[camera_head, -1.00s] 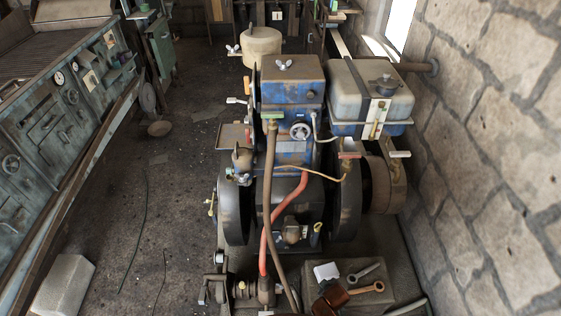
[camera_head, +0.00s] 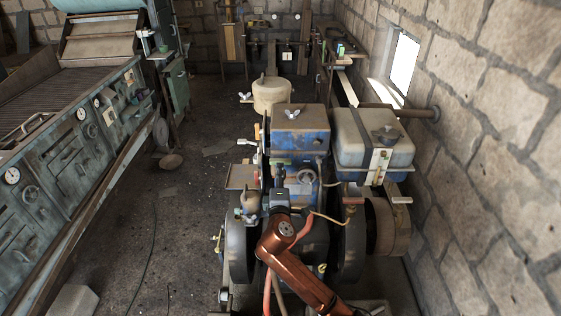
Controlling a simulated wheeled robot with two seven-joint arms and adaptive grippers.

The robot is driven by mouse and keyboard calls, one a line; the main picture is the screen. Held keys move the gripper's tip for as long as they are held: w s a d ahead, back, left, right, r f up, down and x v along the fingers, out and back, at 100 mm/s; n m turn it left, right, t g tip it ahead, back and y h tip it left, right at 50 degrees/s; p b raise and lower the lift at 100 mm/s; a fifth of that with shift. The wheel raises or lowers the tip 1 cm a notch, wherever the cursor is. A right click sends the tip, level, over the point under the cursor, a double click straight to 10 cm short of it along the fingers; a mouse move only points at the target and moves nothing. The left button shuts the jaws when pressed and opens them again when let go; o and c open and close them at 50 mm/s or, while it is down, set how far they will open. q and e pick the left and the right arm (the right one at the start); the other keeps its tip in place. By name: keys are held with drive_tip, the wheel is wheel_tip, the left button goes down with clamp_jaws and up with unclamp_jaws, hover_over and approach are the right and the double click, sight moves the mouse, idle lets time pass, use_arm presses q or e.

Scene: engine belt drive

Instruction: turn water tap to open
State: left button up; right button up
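A tap with a green handle (camera_head: 281,160) sits on the front of the blue engine block, where a hose hung below it earlier. My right gripper (camera_head: 279,172) points away from me just below the green handle, very near it or touching; I cannot tell which. Its fingers are small and partly hidden by my copper-coloured arm, so their opening is unclear. A tap with a red handle (camera_head: 351,199) and one with a white handle (camera_head: 401,200) are to the right, below the tank. Which one is the water tap is not marked. My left gripper is out of view.
The blue engine (camera_head: 299,120) stands mid-view with a grey tank (camera_head: 374,146) at its right and dark flywheels on both sides. A stone wall (camera_head: 490,180) is close on the right. A green control bench (camera_head: 75,150) runs along the left, with free floor between.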

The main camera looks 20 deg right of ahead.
sight(280, 160)
drive_tip(key=x, duration=0.6)
drive_tip(key=shift+w+d+f, duration=0.15)
drive_tip(key=shift+w, duration=0.15)
drive_tip(key=shift+c, duration=0.5)
clamp_jaws()
